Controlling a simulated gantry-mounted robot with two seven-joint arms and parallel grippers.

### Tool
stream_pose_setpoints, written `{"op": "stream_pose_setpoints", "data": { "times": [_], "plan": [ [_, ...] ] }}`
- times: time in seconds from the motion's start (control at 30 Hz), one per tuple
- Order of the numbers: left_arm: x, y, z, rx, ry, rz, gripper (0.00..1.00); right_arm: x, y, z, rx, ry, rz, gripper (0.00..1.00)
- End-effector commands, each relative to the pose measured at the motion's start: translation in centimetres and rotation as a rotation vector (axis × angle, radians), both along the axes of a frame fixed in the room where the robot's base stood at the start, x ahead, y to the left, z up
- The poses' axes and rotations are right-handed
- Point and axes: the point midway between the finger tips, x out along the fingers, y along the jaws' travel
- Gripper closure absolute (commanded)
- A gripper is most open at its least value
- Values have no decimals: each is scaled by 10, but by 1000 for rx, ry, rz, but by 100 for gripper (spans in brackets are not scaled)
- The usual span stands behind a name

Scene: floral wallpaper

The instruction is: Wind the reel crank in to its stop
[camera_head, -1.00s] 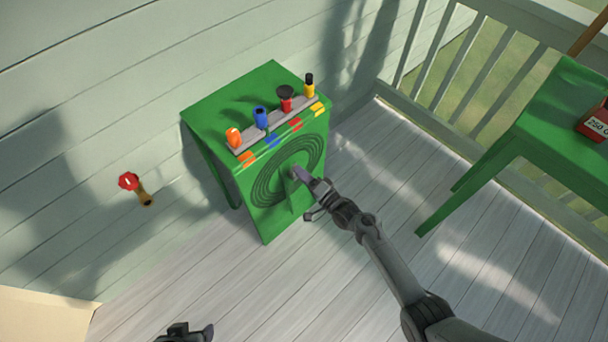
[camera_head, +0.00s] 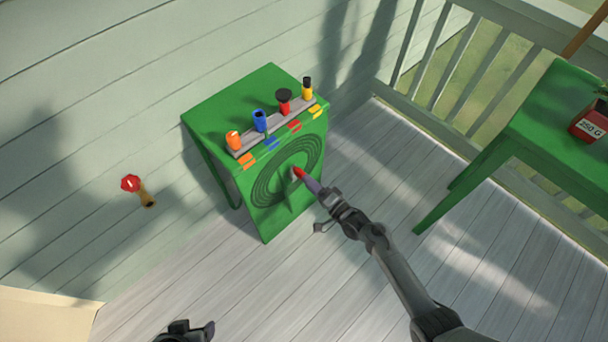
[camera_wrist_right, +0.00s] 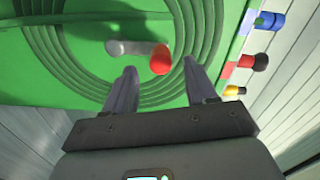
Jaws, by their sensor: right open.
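The reel (camera_head: 266,187) is a set of dark green rings on the front of a green cabinet. Its crank has a grey arm at the centre and a red knob (camera_head: 299,173); the knob also shows in the right wrist view (camera_wrist_right: 160,60). My right gripper (camera_head: 307,181) is open in front of the reel. In the right wrist view its fingers (camera_wrist_right: 158,82) are spread, and the knob lies just beyond the tips, between their lines; contact cannot be told. My left gripper (camera_head: 186,331) is at the bottom edge, partly cut off and away from the cabinet.
On the cabinet top stand an orange (camera_head: 233,140), a blue (camera_head: 260,121), a red (camera_head: 284,103) and a yellow (camera_head: 307,89) piece on a grey strip. A red valve handle (camera_head: 130,183) is on the left wall. A green table (camera_head: 545,115) stands right. The deck between is clear.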

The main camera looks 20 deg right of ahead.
Motion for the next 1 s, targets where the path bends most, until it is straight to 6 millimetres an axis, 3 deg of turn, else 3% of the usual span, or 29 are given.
{"op": "stream_pose_setpoints", "data": {
  "times": [0.2, 0.4, 1.0],
  "plan": [
    [0, 1, 18, 5, -1, -4, 35, -34, -15, 3, 0, 1, 0, 44],
    [0, 3, 24, 12, -1, -8, 35, -52, -23, 1, 0, 0, -1, 44],
    [0, 1, 26, 5, -1, -4, 35, -58, -25, 0, 1, 4, 0, 44]
  ]
}}
